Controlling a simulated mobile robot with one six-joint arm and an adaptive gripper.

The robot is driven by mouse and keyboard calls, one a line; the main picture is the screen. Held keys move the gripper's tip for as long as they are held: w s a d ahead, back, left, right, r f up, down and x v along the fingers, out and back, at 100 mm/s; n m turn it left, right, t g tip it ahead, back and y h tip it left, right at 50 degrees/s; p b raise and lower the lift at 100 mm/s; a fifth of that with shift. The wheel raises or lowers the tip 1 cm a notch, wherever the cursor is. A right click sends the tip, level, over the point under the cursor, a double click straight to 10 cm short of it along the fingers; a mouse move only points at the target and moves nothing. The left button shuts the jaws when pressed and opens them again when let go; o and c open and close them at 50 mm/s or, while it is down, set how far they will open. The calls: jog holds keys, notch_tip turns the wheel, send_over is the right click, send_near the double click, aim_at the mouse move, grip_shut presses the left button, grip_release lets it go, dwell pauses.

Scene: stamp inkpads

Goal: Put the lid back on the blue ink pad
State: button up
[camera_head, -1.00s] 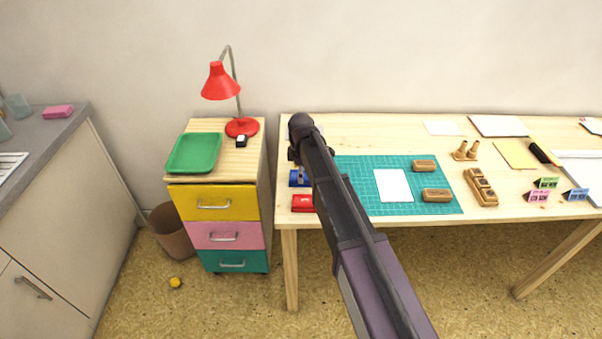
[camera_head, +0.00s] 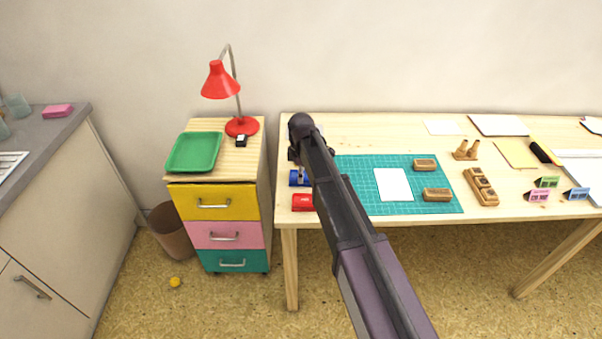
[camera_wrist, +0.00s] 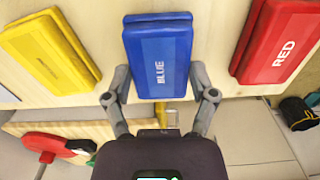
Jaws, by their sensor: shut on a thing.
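The blue lid (camera_wrist: 160,50), marked BLUE, is between the fingers of my gripper (camera_wrist: 160,80) in the wrist view. My gripper is shut on its two long sides. A blue edge (camera_wrist: 158,17) shows beyond the lid's far end and looks like the blue ink pad below it. The lid covers most of that pad, slightly offset from it. I cannot tell whether the lid touches the pad. In the head view the blue ink pad or lid (camera_head: 297,178) shows at the left table edge, partly behind my arm, and the fingers are hard to make out.
A red ink pad (camera_wrist: 280,40) lies to the right and a yellow one (camera_wrist: 50,50) to the left in the wrist view. A green cutting mat (camera_head: 350,170) with white paper and wooden stamps is right of my arm. A drawer cabinet (camera_head: 215,203) stands left of the table.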

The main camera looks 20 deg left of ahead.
jog(key=o, duration=0.7)
jog(key=shift+r, duration=0.1)
jog(key=shift+r+p, duration=3.4)
jog(key=shift+p, duration=0.1)
grip_shut()
jog(key=shift+f+b, duration=3.15)
